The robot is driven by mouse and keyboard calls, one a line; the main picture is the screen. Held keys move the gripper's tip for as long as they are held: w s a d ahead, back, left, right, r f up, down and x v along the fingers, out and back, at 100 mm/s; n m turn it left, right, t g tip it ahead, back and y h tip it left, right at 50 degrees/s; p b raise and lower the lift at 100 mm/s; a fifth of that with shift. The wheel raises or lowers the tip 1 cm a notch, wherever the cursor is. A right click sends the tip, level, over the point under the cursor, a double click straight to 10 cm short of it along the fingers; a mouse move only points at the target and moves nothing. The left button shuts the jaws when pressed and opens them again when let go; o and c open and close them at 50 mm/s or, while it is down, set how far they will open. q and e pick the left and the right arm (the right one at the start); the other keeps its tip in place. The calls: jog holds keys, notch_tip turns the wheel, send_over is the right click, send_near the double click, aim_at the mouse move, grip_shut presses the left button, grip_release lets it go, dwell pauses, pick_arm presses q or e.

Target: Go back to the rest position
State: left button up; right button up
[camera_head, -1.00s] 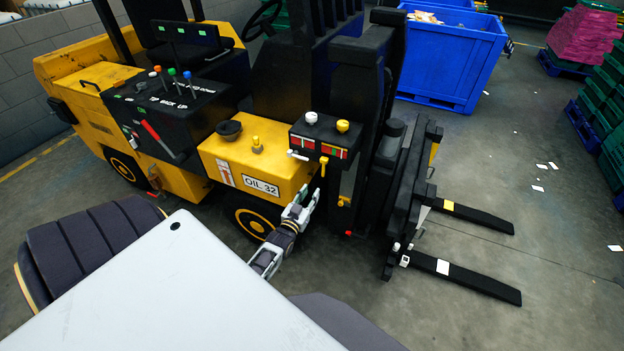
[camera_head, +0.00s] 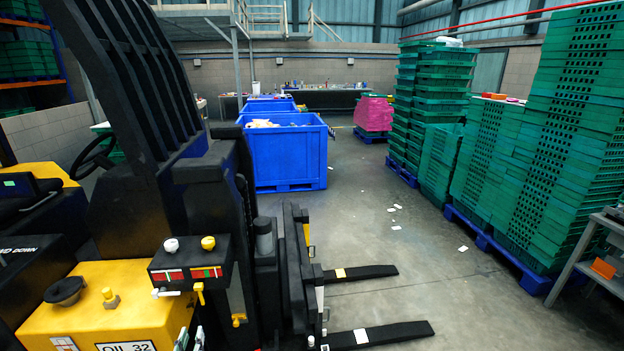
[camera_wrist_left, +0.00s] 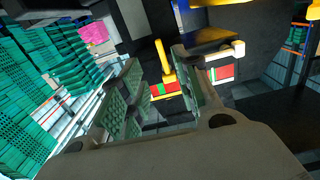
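My left gripper (camera_head: 190,339) shows only its fingertips at the bottom edge of the head view, low beside the yellow forklift body (camera_head: 115,300). In the left wrist view my left gripper (camera_wrist_left: 156,75) has its two fingers apart with nothing held between them. A yellow lever (camera_wrist_left: 163,62) of the forklift appears past the gap between the fingers; I cannot tell the exact distance. The same yellow lever (camera_head: 199,291) hangs under the forklift's control box (camera_head: 190,263) in the head view. My right gripper is in neither view.
The forklift's black mast (camera_head: 215,190) and forks (camera_head: 380,334) stand close ahead. Blue bins (camera_head: 293,157) stand behind it. Tall stacks of green crates (camera_head: 545,140) line the right side, with a pink stack (camera_head: 373,115) farther back. Open floor lies between, with scattered white scraps.

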pick_arm(q)
jog(key=s+d+f+g+h, duration=0.1)
jog(key=s+d+f+g, duration=0.3)
jog(key=f, duration=0.6)
jog(key=s+d+f+m+g+h, duration=0.1)
jog(key=s+f+g, duration=0.1)
jog(key=s+f, duration=0.55)
jog(key=s+d+f+g+h, duration=0.1)
jog(key=s+d+f+g, duration=0.15)
jog(key=f, duration=0.95)
jog(key=s+d+f+m+g, duration=0.1)
jog(key=s+f, duration=0.4)
jog(key=s, duration=0.5)
jog(key=s+d+f+m+g+h, duration=0.1)
jog(key=s+d+f+g, duration=0.3)
jog(key=s, duration=0.6)
jog(key=s+d+f+m+g, duration=0.2)
jog(key=s+f, duration=0.5)
jog(key=s, duration=0.4)
jog(key=shift+d+f+g, duration=0.3)
jog(key=shift+g, duration=0.05)
